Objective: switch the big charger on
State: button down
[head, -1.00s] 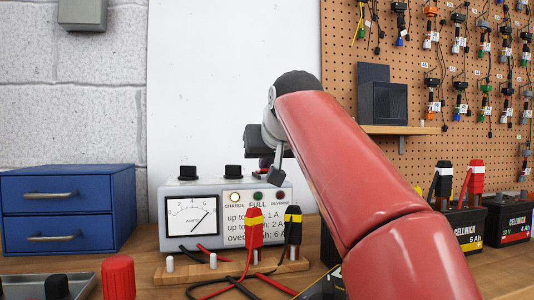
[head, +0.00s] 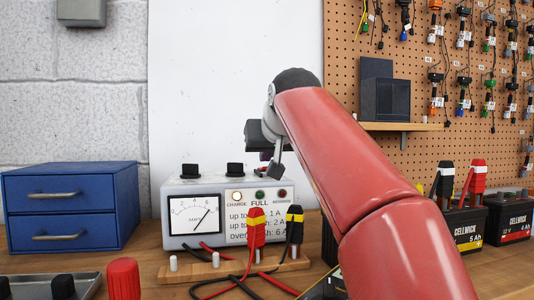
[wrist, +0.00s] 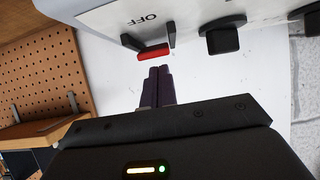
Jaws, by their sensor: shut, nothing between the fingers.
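The big charger (head: 178,218) is a pale grey box on the bench, with an ammeter (head: 194,215) and black knobs (head: 235,169) on top. Its CHARGE lamp (head: 237,197) looks bright; the FULL lamp (head: 260,196) is green and dark. In the wrist view a red switch (wrist: 153,51) sits on the charger between two dark guards, near the word OFF (wrist: 143,20). My gripper (wrist: 160,70) is shut and empty, its purple fingertips just short of the red switch; I cannot tell whether they touch.
A wooden strip with posts (head: 215,260) and red (head: 257,229) and black (head: 294,226) clamps with cables stand in front of the charger. A blue drawer cabinet (head: 70,210) is at left. Batteries (head: 508,219) stand at right, below the pegboard (head: 345,60).

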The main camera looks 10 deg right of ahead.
notch_tip(320, 180, up, 4)
jog(key=p, duration=0.4)
jog(key=shift+r, duration=0.2)
jog(key=w+r+p+v, duration=0.1)
jog(key=r+v, duration=0.1)
jog(key=v, duration=0.7)
jog(key=shift+p, duration=0.3)
jog(key=shift+s, duration=0.1)
